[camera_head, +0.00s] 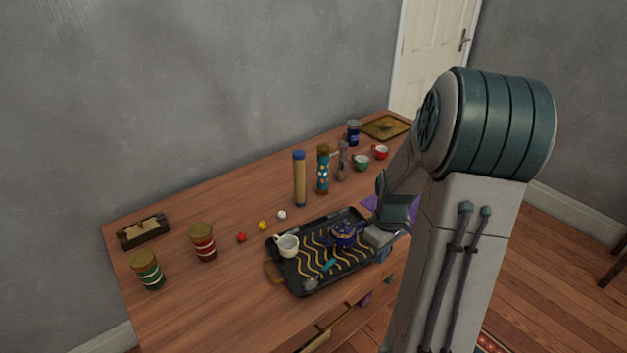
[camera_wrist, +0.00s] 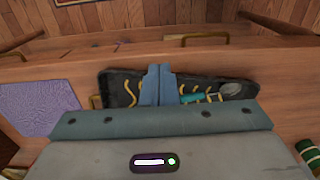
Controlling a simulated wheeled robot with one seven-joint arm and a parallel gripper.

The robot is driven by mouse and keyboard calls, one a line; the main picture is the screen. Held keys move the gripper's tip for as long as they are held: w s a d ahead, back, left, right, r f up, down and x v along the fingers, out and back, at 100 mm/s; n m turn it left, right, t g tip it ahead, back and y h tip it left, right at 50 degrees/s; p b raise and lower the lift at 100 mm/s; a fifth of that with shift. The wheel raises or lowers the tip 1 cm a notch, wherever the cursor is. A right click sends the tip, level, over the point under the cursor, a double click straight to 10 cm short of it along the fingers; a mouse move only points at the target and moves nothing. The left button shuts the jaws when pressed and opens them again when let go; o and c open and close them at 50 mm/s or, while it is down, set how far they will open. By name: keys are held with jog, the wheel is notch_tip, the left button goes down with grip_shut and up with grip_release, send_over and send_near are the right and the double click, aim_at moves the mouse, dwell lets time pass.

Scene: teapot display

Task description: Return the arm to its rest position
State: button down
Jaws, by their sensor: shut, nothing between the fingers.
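My gripper (camera_wrist: 158,70) is shut and empty in the wrist view, its fingers together in front of the black tray (camera_wrist: 115,79). In the head view my arm bends down at the right, and its end is at the right side of the tray (camera_head: 301,287), close to the dark blue teapot (camera_head: 343,235). I cannot tell whether it touches the teapot. The fingertips are not clear in the head view.
Tall cylinders (camera_head: 300,180) stand behind the tray. Red (camera_head: 202,243) and green (camera_head: 147,270) jars stand at left. Small green (camera_head: 361,163) and red (camera_head: 380,152) cups are at back right. A purple cloth (camera_wrist: 40,105) lies beside the tray.

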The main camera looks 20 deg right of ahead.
jog(key=s+a+r+m+t, duration=0.1)
jog(key=s+a+r+m, duration=0.1)
jog(key=s+a+r, duration=0.3)
jog(key=s+a+r+m+t, duration=0.1)
jog(key=s+a+r+m, duration=0.1)
jog(key=s+a+r, duration=0.4)
jog(key=shift+a+r+t, duration=0.4)
jog(key=shift+a+r, duration=1.8)
jog(key=shift+a, duration=1.5)
